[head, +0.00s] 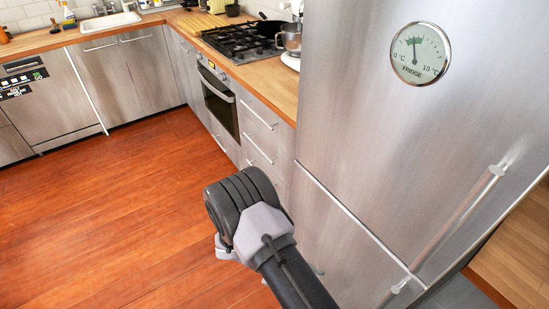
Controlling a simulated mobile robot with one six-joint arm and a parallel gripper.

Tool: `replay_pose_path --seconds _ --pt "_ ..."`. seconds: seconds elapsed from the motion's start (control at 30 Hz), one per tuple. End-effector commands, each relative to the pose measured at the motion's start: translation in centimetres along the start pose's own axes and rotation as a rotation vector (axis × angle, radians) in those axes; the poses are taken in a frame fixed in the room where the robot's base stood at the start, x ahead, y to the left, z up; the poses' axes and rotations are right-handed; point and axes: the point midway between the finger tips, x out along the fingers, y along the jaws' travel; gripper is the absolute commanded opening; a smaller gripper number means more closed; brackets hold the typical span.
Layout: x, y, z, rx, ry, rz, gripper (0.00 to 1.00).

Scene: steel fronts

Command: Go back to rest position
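My arm rises from the bottom of the head view, with a dark tube, a light grey joint and a black ribbed part. It stands in front of the steel drawers and the fridge (375,130). No gripper fingers can be made out, so I cannot see whether they hold anything. A small pale part shows beneath the black joint, too little to identify. The fridge is shut, with a round dial (420,53) and a long bar handle (460,220).
A wooden counter (270,85) runs along the back and right, with a gas hob (240,42) above an oven (218,98). A pan and a steel pot (290,38) stand there. A dishwasher (40,105) is at left. The wooden floor (110,210) is clear.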

Motion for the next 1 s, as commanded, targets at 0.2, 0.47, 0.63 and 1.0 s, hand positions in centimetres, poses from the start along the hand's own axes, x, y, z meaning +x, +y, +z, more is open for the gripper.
replay_pose_path --seconds 0.2,0.47,0.63,1.0 --pt "-4.5 2.9 7.3 0.228 0.216 -0.242 0.43" --pt "-7.9 4.3 16.1 0.519 0.481 -0.511 0.43" --pt "-9.4 4.2 21.6 0.719 0.663 -0.67 0.43" --pt "-11.5 2.2 30.9 1.164 1.079 -0.963 0.43"
